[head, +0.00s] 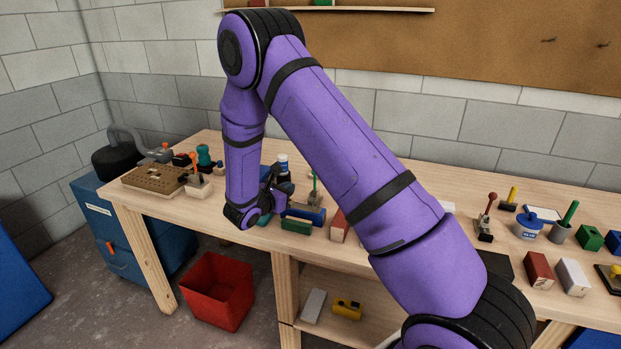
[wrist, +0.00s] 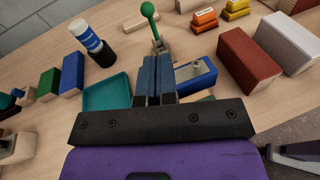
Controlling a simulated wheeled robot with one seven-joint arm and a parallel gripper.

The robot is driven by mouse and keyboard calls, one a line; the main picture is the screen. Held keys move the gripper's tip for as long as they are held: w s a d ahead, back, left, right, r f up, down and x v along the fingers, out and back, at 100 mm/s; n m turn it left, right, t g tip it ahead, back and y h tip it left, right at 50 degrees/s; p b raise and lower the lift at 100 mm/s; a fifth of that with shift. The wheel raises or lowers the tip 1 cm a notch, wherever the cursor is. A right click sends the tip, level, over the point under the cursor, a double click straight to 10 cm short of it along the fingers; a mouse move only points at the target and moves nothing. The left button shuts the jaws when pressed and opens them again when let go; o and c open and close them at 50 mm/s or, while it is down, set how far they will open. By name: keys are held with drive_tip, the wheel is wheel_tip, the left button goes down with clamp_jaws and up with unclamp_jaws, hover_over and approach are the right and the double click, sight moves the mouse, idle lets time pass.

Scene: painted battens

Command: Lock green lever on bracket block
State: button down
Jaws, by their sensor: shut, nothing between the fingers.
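The green lever (wrist: 151,27) has a round green knob and stands raised, leaning slightly, just beyond my fingertips in the wrist view. In the head view the lever (head: 314,182) rises beside my gripper. Its grey metal base is partly hidden behind the fingers. A blue block with a metal plate on top (wrist: 197,77) lies right of the fingers; I cannot tell whether it carries the lever. My gripper (wrist: 157,62) is shut and empty, its two fingers side by side. In the head view my gripper (head: 283,184) is dark and partly hidden by the wrist.
A teal tray (wrist: 107,94) and a dark bottle with a white-and-blue label (wrist: 92,43) stand left of the fingers. A red-brown block (wrist: 249,65) and a white block (wrist: 288,42) are on the right. In the head view, a red bin (head: 217,290) stands on the floor.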

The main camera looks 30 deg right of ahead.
drive_tip(key=f, duration=0.1)
drive_tip(key=f+n+t, duration=0.1)
drive_tip(key=w+f, duration=0.1)
drive_tip(key=shift+w+a+n+t, duration=0.1)
drive_tip(key=shift+a+n+t, duration=0.2)
drive_tip(key=shift+r+x, duration=0.15)
drive_tip(key=shift+x, duration=2.15)
drive_tip(key=shift+r+x, duration=0.2)
drive_tip(key=shift+x, duration=2.1)
drive_tip(key=shift+r+x, duration=0.15)
drive_tip(key=shift+x, duration=2.15)
drive_tip(key=shift+d, duration=0.1)
